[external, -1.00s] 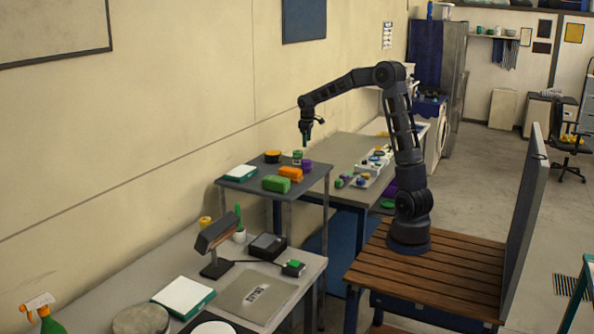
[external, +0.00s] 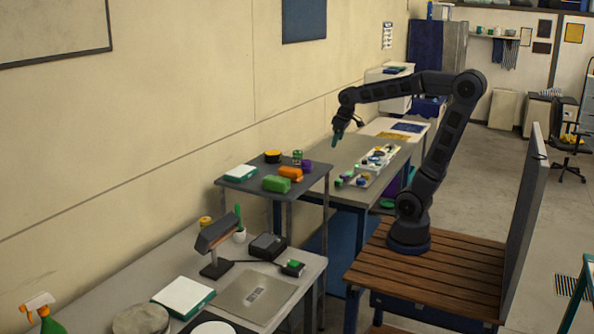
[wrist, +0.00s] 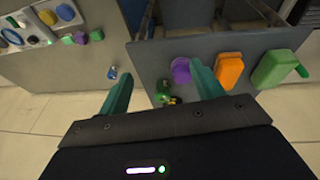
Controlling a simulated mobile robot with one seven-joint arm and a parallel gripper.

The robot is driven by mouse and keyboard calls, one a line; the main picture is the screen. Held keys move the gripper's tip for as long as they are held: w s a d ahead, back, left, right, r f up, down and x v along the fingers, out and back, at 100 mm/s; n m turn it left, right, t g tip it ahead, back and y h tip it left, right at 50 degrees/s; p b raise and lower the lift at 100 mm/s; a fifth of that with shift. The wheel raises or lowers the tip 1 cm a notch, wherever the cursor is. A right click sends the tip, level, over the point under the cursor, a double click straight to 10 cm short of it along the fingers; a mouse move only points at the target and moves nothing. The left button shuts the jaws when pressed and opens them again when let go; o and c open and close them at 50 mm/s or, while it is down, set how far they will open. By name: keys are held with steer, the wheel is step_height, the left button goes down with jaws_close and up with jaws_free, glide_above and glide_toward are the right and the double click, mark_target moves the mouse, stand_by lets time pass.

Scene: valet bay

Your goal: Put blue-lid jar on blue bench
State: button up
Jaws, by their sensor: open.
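A small blue-topped piece, which looks like the blue-lid jar (wrist: 112,73), shows in the wrist view left of my left fingertip, near the edge of the light grey top. It is too small to make out well, and I cannot pick it out in the external view. The grey-topped bench with blue legs (external: 349,155) stands behind the small table; it seems to be the blue bench. My gripper (external: 337,140) is open and empty above the bench's wall-side part. In the wrist view its fingers (wrist: 160,70) are spread wide, clear of everything.
The small dark table (external: 232,182) carries a purple piece (external: 306,166), an orange piece (external: 290,174), a green piece (external: 276,184), a green-topped jar (external: 297,157) and a yellow-black disc (external: 272,156). A white tray (external: 366,176) of small items lies on the bench.

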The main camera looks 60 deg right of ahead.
steer(key=s+a+f, duration=0.2)
steer(key=s, duration=0.5)
steer(key=s+a+f+t+y, duration=0.1)
steer(key=s+a, duration=0.1)
steer(key=s, duration=0.4)
steer(key=shift+s+a+f+m, duration=0.2)
steer(key=shift+s+f+m, duration=0.15)
steer(key=shift+s+m, duration=0.05)
stand_by(0.4)
